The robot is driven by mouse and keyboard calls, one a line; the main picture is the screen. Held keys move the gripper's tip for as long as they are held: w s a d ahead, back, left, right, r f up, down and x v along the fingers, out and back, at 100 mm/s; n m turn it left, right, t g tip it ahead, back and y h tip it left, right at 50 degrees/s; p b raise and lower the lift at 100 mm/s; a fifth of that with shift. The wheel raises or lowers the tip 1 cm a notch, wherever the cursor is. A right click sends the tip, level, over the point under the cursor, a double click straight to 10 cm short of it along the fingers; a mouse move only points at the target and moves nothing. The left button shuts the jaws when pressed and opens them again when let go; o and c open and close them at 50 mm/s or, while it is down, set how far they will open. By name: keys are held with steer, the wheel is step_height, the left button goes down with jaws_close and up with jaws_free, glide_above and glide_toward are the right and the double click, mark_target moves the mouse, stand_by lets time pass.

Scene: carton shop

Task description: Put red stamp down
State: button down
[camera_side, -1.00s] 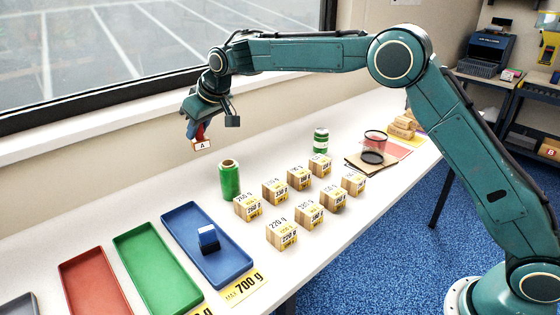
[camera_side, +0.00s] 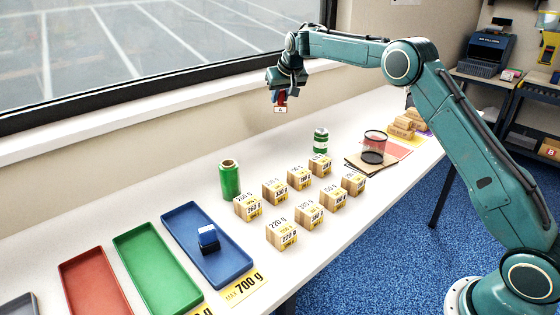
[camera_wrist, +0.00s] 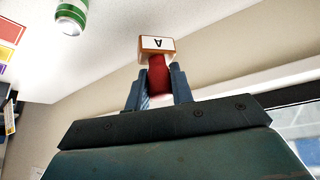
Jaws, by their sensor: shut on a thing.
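The red stamp (camera_side: 281,107) has a red handle and a wooden base with a white face lettered A. My gripper (camera_side: 280,95) is shut on its handle and holds it in the air above the back of the table, near the window wall. In the wrist view the stamp (camera_wrist: 157,46) stands out between the two blue fingers of my gripper (camera_wrist: 158,88), its lettered face showing.
Several wooden weight blocks (camera_side: 281,233) stand mid-table. A green roll (camera_side: 229,180) and a green-white can (camera_side: 320,141) stand behind them. Green (camera_side: 150,250) and red trays (camera_side: 85,275) lie at left.

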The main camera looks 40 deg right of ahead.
step_height(320, 180, down, 16)
stand_by(0.7)
steer(key=shift+d, duration=0.1)
steer(key=shift+f, duration=2.05)
steer(key=shift+f, duration=0.15)
steer(key=c, duration=1.2)
jaws_free()
steer(key=shift+s+r, duration=0.25)
steer(key=shift+r, duration=0.4)
steer(key=v, duration=1.1)
